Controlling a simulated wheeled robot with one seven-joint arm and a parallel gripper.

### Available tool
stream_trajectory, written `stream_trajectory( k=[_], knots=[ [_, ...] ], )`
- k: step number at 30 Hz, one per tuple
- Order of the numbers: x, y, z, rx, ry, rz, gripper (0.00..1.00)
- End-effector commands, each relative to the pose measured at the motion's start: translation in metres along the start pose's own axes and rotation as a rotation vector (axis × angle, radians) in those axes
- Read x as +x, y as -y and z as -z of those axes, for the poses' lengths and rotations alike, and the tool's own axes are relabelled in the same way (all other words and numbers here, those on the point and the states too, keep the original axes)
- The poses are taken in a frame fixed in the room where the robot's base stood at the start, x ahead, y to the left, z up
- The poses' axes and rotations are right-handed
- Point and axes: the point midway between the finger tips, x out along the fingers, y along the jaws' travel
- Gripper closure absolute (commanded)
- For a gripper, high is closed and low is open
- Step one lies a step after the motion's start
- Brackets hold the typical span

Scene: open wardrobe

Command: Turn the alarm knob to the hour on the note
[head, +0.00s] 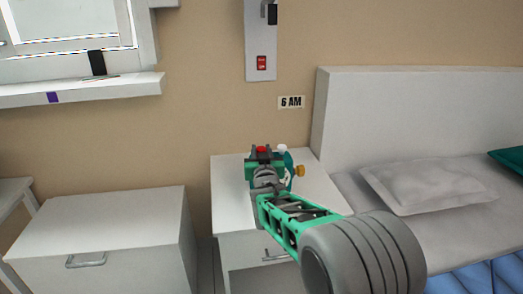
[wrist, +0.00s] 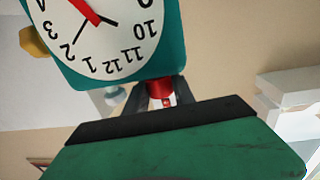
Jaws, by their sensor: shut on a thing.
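The note (head: 290,102) on the wall reads "6 AM". The teal alarm clock (head: 290,164) stands on the nightstand, mostly hidden behind my gripper (head: 264,160). In the wrist view the clock (wrist: 174,50) is upside down, its white face (wrist: 118,45) partly cut off. A thick red hand (wrist: 84,10) runs out of the top edge; a thin black hand points near 2. My gripper (wrist: 160,98) is shut on a red knob (wrist: 160,88) on the clock's top side. A yellow knob (head: 299,170) sits on the clock's side, also in the wrist view (wrist: 33,41). A white knob (head: 282,148) is on top.
The nightstand (head: 228,190) top is clear around the clock. A bed with a pillow (head: 420,183) is at the right, a white cabinet (head: 100,225) at the left. A wall panel with a red switch (head: 262,62) is above the nightstand.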

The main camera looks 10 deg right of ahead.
Motion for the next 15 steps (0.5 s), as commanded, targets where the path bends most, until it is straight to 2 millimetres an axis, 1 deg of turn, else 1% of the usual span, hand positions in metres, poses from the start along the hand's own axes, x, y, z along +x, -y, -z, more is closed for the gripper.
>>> stream_trajectory(
  k=[1, 5, 9, 15],
  knots=[
    [0.0002, 0.0062, -0.0057, 0.000, -0.001, -0.032, 1.00],
    [0.0008, 0.0049, -0.0084, 0.001, -0.001, -0.151, 1.00],
    [0.0011, 0.0035, -0.0075, 0.003, -0.001, -0.264, 1.00],
    [0.0011, 0.0009, -0.0052, 0.002, 0.001, -0.388, 1.00]
  ],
)
